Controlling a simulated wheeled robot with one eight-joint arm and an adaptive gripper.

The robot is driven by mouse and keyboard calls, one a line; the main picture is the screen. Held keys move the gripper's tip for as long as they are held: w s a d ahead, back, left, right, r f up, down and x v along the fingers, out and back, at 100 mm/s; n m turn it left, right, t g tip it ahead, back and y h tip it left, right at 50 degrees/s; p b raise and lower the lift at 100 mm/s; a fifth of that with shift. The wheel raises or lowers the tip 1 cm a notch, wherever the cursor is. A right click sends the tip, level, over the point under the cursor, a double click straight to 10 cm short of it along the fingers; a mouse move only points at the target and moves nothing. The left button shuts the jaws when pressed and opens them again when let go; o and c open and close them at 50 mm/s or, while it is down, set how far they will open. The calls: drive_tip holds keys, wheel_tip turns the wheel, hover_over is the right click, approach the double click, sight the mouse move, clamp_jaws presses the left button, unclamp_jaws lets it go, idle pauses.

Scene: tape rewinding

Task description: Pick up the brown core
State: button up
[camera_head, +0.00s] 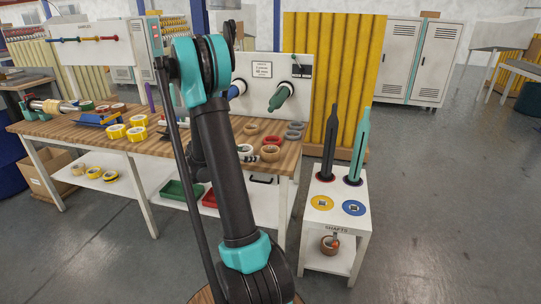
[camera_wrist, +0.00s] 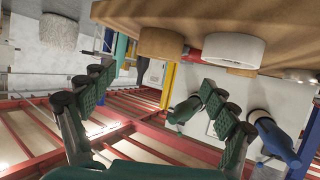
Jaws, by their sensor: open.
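Several cores and rolls lie on the workbench near its front right corner. In the wrist view, where the bench is at the top, a brown core (camera_wrist: 160,43) shows beside a white roll (camera_wrist: 233,48). My gripper (camera_wrist: 157,85) is open with green-padded fingers apart and nothing between them. The brown core appears beyond the fingertips, apart from them. My gripper is hidden behind my arm in the head view.
A flatter tan ring (camera_head: 251,129), red rings (camera_head: 272,140) and grey rings (camera_head: 294,131) lie nearby on the bench (camera_head: 208,133). A white shaft stand (camera_head: 336,215) with two upright shafts stands to the right. The floor right of it is open.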

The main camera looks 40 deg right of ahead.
drive_tip(key=x, duration=1.4)
drive_tip(key=shift+d+f, duration=0.15)
drive_tip(key=c, duration=0.9)
